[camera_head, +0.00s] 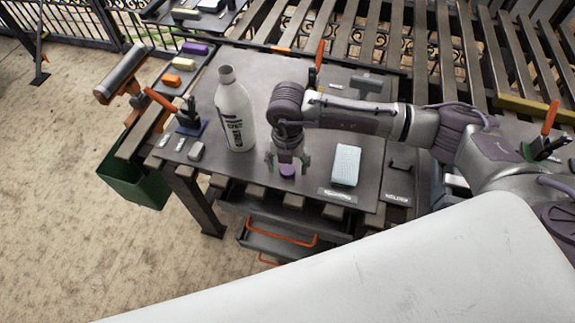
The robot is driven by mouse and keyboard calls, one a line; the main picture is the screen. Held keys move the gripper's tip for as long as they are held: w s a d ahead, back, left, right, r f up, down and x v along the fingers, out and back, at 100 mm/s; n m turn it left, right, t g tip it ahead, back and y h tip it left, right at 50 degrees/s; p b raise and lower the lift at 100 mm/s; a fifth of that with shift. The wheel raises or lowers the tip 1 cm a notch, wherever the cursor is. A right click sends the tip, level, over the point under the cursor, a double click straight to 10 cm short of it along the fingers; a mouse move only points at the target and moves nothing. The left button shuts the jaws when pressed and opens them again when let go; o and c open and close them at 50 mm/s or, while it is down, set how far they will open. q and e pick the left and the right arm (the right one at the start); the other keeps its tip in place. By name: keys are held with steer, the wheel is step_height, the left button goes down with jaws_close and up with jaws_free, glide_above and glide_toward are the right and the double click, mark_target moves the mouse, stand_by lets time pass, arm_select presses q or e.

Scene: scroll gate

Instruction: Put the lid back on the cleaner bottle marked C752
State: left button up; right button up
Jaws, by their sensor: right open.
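A tall white cleaner bottle (236,118) stands upright on the dark table. Dark lettering runs down its side, but I cannot read a C752 mark. A small purple lid (288,171) lies on the table to the right of the bottle, near the front edge. My right gripper (287,164) points down over the lid with its fingers open, one on each side of it. I cannot tell whether the fingers touch the lid. My left gripper is not in view.
A pale blue block (346,165) lies right of the lid, behind a label plate (337,196). An orange-handled clamp (188,118) stands at the table's left edge. An open drawer (285,238) is below the front. A green bin (134,178) hangs at the left.

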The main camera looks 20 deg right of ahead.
mark_target(287, 168)
steer(key=shift+f, duration=0.2)
steer(key=c, duration=0.8)
steer(key=shift+r, duration=0.1)
steer(key=shift+r+b, duration=0.3)
steer(key=shift+r, duration=0.15)
step_height(287, 168, up, 3)
steer(key=shift+w+f+b, duration=0.1)
steer(key=shift+f+b, duration=0.05)
steer(key=shift+b, duration=0.45)
steer(key=s+a+r+b, duration=0.1)
steer(key=s+a+r, duration=0.1)
steer(key=s, duration=0.1)
steer(key=s+a+r, duration=0.2)
steer(key=a+r, duration=0.1)
steer(key=s+a+r+b, duration=0.1)
steer(key=s+a+r, duration=0.1)
steer(key=s+a, duration=0.1)
steer(key=shift+s+r+b, duration=0.15)
steer(key=shift+s+b, duration=0.2)
